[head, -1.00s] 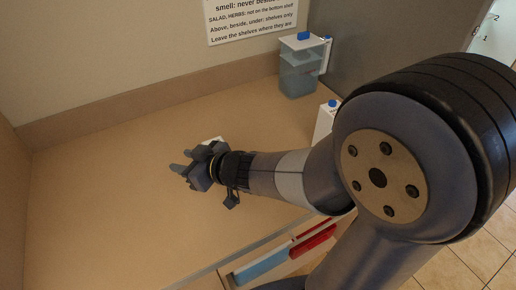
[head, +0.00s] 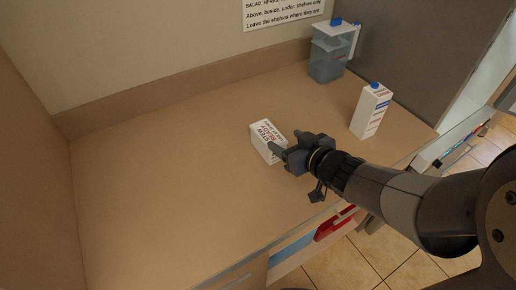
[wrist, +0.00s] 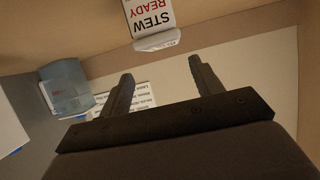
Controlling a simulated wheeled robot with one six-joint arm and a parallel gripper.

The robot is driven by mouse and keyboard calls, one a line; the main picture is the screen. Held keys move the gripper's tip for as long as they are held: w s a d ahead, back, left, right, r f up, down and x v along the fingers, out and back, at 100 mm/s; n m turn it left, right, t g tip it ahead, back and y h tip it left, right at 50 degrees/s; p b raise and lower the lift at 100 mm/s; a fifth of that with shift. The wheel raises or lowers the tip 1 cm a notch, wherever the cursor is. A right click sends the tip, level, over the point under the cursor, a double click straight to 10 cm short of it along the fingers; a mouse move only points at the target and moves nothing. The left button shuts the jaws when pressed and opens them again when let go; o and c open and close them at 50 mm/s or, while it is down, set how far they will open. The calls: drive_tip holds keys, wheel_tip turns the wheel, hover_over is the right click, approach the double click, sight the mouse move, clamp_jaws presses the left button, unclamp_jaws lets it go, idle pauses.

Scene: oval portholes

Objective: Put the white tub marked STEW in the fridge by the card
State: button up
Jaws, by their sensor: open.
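The white tub marked STEW READY (head: 262,136) sits on the brown counter, just beyond my gripper (head: 278,150) in the head view. My gripper's fingertips overlap its near right edge there. In the wrist view the tub (wrist: 152,16) shows at the top, past the two spread fingers (wrist: 160,75), with nothing between them. My gripper is open and empty. The card (head: 284,10) is on the back wall, its top cut off. It also shows upside down behind the fingers in the wrist view (wrist: 140,97). No fridge inside is in view.
A white carton with a blue cap (head: 371,110) stands right of my gripper. A blue-tinted clear jug (head: 328,58) stands at the back right by a grey panel (head: 405,45). The counter's left side (head: 150,180) is clear.

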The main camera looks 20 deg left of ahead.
sight(269, 134)
drive_tip(key=o, duration=0.4)
drive_tip(key=x, duration=0.4)
drive_tip(key=shift+s+a+f+b, duration=0.2)
drive_tip(key=shift+s+b, duration=0.1)
drive_tip(key=shift+s, duration=0.1)
drive_tip(key=shift+f+x, duration=0.15)
drive_tip(key=shift+x, duration=1.3)
drive_tip(key=shift+f+x, duration=0.1)
drive_tip(key=shift+x, duration=1.35)
drive_tip(key=shift+d, duration=0.2)
drive_tip(key=shift+c, duration=0.2)
drive_tip(key=shift+r, duration=0.1)
drive_tip(key=c, duration=1.4)
